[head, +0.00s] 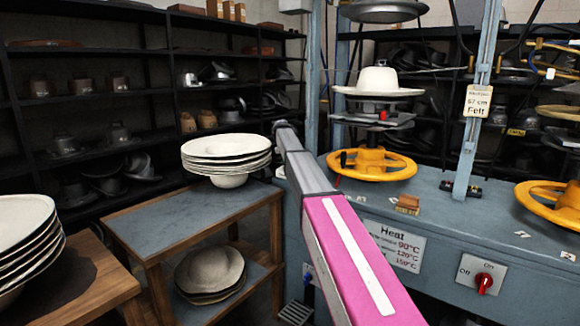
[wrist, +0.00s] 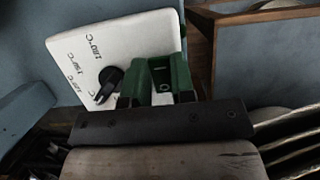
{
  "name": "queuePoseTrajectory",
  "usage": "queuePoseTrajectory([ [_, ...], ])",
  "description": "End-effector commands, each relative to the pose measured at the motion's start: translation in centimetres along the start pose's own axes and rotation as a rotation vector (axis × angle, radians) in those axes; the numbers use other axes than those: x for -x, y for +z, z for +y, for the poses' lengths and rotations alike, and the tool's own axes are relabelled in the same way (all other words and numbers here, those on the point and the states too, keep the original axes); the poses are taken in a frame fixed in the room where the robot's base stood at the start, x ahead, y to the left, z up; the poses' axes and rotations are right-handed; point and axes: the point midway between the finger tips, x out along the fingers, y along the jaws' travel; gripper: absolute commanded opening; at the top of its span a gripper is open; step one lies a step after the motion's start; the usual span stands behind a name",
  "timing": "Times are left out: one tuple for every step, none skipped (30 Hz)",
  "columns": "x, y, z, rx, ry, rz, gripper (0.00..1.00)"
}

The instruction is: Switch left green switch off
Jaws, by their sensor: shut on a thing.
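In the wrist view my gripper (wrist: 157,76) is at the white control panel (wrist: 115,50), its two dark green fingers close together against the panel's lower right part. They are shut on a small green piece (wrist: 162,87) between them, which looks like the green switch. The fingers hide most of it, so I cannot tell its on or off position. A black knob (wrist: 106,86) with temperature marks sits just left of the fingers. In the head view my arm reaches down past the left end of the blue press bench (head: 440,220); the gripper and green switch are hidden there.
A wooden side table (head: 165,220) with stacked pale hats (head: 227,152) stands close left of my arm. A red switch (head: 484,283) marked Off and On is on the bench front at right. Yellow handwheels (head: 372,164) stand above the bench.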

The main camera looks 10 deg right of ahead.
Motion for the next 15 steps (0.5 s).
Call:
queuePoseTrajectory([
  [0.05,-0.1,0.1,-0.001,0.001,-0.014,0.0],
  [0.06,-0.07,0.07,-0.001,0.001,-0.019,0.0],
  [0.05,-0.03,0.05,-0.001,0.0,-0.023,0.0],
  [0.05,-0.01,0.03,-0.001,0.0,-0.024,0.0],
  [0.04,0.02,0.03,-0.001,0.0,-0.023,0.0],
  [0.04,0.02,0.02,-0.001,0.001,-0.023,0.0],
  [0.04,0.02,0.02,-0.001,0.001,-0.023,0.0],
  [0.05,0.02,0.02,-0.001,0.001,-0.023,0.0],
  [0.04,0.02,0.02,-0.001,0.001,-0.022,0.0],
  [0.04,0.02,0.03,-0.001,0.001,-0.022,0.0],
  [0.05,0.03,0.02,-0.001,0.001,-0.022,0.33],
  [0.05,0.02,0.02,-0.001,0.001,-0.022,0.46],
  [0.05,0.01,0.02,-0.001,0.001,-0.022,0.49],
  [0.05,0.01,0.02,-0.001,0.001,-0.022,0.49],
  [0.04,0.01,0.02,-0.001,0.001,-0.021,0.49],
])
